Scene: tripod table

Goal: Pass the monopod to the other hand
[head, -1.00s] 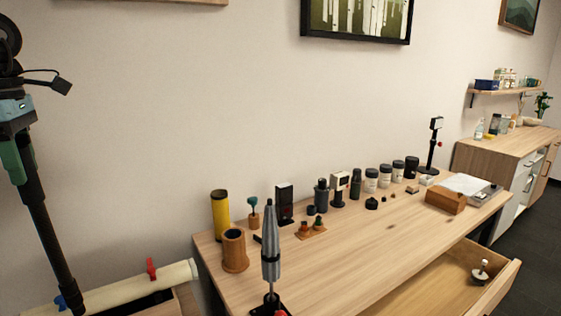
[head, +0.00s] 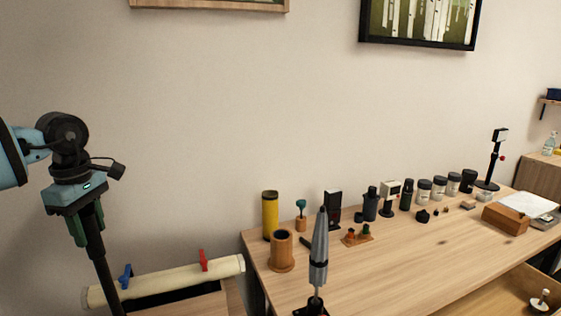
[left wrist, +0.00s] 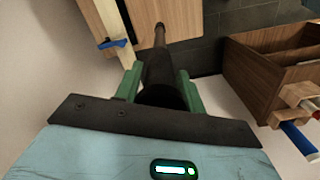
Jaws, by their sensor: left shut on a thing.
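The monopod (head: 99,268) is a long black pole at the left of the head view, hanging down and slightly tilted, its lower end out of frame. My left gripper (head: 90,232), with green fingers, is shut on its upper part. My right gripper is in neither view.
A wooden table (head: 400,255) holds a grey pointed stand (head: 319,250), a yellow cylinder (head: 270,215), a wooden cup (head: 282,252) and several jars. A cream roll (head: 180,278) with red and blue clamps lies left of the table.

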